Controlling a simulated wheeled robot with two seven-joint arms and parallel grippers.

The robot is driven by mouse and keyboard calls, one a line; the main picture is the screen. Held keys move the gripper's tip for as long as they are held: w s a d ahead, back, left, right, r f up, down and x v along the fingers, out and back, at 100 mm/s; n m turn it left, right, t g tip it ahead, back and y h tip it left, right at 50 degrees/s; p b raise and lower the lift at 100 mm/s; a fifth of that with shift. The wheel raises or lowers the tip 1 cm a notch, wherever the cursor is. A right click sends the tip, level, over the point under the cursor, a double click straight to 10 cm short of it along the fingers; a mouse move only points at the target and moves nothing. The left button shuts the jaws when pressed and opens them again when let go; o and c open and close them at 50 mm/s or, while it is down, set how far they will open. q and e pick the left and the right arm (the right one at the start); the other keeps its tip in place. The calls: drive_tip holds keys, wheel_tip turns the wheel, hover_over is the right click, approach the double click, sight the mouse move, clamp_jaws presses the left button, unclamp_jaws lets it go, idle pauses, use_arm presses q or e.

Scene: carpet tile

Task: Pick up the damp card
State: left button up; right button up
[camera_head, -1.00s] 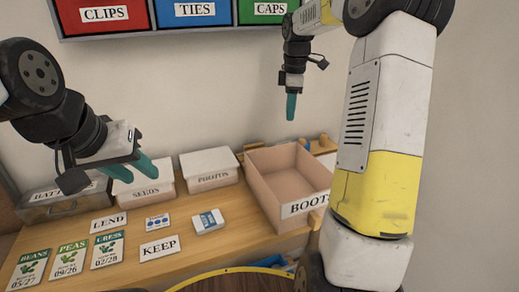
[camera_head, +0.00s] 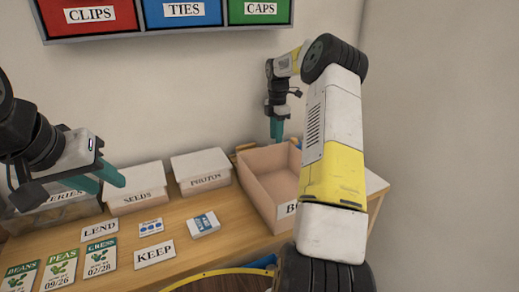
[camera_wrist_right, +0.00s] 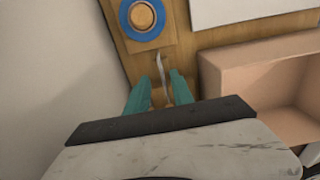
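A small white card with blue dots (camera_head: 151,227), which looks like the damp card, lies flat on the wooden table between the LEND and KEEP labels. Its small print is unreadable. Nothing touches it. My left gripper (camera_head: 95,180) is open and empty, above the table in front of the SEEDS box, left of the card. My right gripper (camera_head: 277,130) points down behind the BOOTS box, far from the card. In the right wrist view its fingers (camera_wrist_right: 158,92) are apart, with a thin pale pointed object (camera_wrist_right: 161,68) showing beyond and between them.
The open BOOTS box (camera_head: 270,190) stands right of a white-and-blue packet (camera_head: 204,224). Lidded SEEDS (camera_head: 136,198) and PHOTOS (camera_head: 202,180) boxes stand behind. Seed packets (camera_head: 62,266) lie front left. A blue-rimmed round object (camera_wrist_right: 142,16) shows in the wrist view.

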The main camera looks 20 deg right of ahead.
wheel_tip(320, 180, down, 4)
drive_tip(key=shift+s+a+f, duration=0.15)
clamp_jaws()
idle(0.3)
